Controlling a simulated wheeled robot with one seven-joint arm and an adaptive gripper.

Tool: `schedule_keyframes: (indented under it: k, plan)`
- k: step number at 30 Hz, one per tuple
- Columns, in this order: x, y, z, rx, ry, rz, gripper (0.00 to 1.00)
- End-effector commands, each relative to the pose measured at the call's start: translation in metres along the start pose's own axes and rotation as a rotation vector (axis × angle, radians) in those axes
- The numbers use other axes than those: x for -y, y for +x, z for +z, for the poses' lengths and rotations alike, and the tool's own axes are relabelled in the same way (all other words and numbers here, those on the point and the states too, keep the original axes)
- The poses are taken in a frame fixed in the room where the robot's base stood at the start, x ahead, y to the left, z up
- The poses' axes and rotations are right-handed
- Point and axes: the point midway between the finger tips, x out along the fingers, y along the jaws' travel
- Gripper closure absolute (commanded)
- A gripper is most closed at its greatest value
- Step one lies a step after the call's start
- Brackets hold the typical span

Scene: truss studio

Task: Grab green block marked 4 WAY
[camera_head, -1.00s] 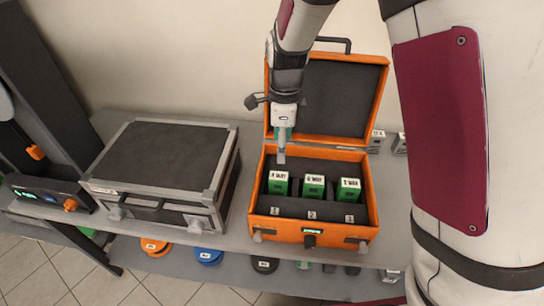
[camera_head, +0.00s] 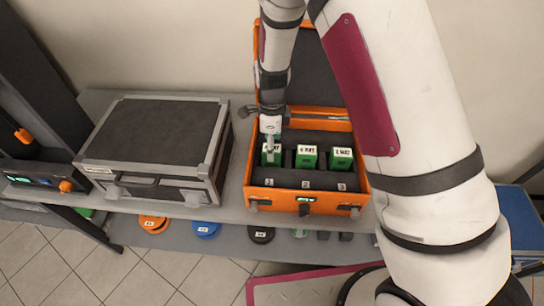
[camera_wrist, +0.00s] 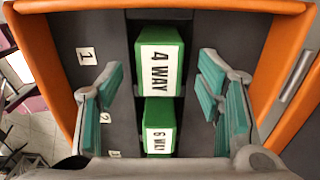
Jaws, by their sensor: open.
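The green block marked 4 WAY (camera_wrist: 160,62) stands in the compartment beside label 1 of the open orange case (camera_head: 254,183). In the head view this block (camera_head: 271,158) is the leftmost, its top partly hidden by my gripper (camera_head: 270,142). My gripper is open and points down at it from above. In the wrist view the teal pads of my gripper (camera_wrist: 161,80) lie to the left and right of the row of blocks, with clear gaps at both sides. Nothing is held. I cannot tell the height left between pads and block.
The block marked 6 WAY (camera_wrist: 158,128) stands in the adjoining compartment (camera_head: 306,157). A third green block (camera_head: 341,159) stands at the right. The case's raised lid (camera_head: 315,90) is behind my gripper. A closed grey case (camera_head: 155,135) stands to the left.

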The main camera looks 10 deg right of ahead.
Motion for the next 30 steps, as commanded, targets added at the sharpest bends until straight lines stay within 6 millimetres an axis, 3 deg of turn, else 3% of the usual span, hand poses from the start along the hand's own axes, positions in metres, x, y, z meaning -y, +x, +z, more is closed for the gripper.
schedule_keyframes:
  k: [7,15,23,30]
  plan:
    - [-0.001,0.027,-0.001,0.000,0.001,0.000,0.40]
    - [0.000,0.030,0.000,0.000,0.000,0.000,0.40]
    - [0.000,0.030,0.000,0.000,0.000,-0.001,0.97]
    - [0.000,0.029,0.000,0.001,0.000,-0.001,1.00]
